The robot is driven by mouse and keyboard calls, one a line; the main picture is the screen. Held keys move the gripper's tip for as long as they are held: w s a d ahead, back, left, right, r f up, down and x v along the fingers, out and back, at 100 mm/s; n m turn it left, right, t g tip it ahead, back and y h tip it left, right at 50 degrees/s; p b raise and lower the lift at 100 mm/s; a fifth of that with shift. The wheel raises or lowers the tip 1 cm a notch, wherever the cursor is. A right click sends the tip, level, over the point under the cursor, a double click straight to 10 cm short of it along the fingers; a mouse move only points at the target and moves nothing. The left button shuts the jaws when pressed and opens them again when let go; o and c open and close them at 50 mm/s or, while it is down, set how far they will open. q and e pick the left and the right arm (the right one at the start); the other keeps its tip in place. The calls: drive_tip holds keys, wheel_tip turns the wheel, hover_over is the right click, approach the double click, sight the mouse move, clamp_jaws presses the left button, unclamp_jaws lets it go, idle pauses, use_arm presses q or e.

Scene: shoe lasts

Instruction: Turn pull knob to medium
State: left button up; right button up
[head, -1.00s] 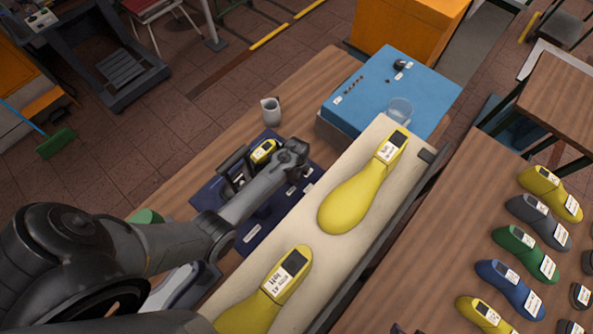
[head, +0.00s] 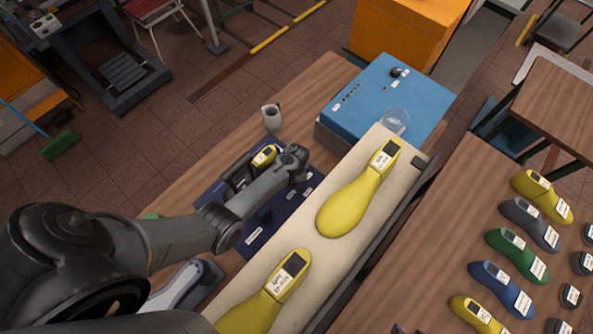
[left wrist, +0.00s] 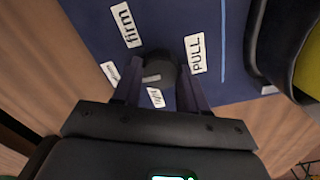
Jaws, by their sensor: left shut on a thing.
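The dark round pull knob (left wrist: 158,68) stands on a dark blue panel (left wrist: 85,18) in the left wrist view, with a pale mark on its face. My left gripper (left wrist: 158,82) is shut on the knob, one finger at each side. White labels surround it: "firm" (left wrist: 126,25) at upper left, "PULL" (left wrist: 195,54) at right, a small one (left wrist: 109,72) at left and another (left wrist: 156,97) below; I cannot read these last two surely. In the head view the panel (head: 270,215) shows, but my left arm hides the knob and fingers. My right gripper is not in view.
A small yellow last (head: 264,156) sits in a dark holder beside the knob. A pale conveyor belt (head: 325,255) with large yellow lasts (head: 350,205) runs close to the right. A grey cup (head: 272,117) and a blue box (head: 375,95) stand farther back.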

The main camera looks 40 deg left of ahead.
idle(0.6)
use_arm(q)
drive_tip(key=o, duration=1.1)
drive_tip(key=shift+c, duration=0.2)
drive_tip(key=shift+r, duration=0.15)
drive_tip(key=shift+r+n, duration=0.3)
wheel_tip(320, 180, up, 10)
drive_tip(key=p, duration=0.1)
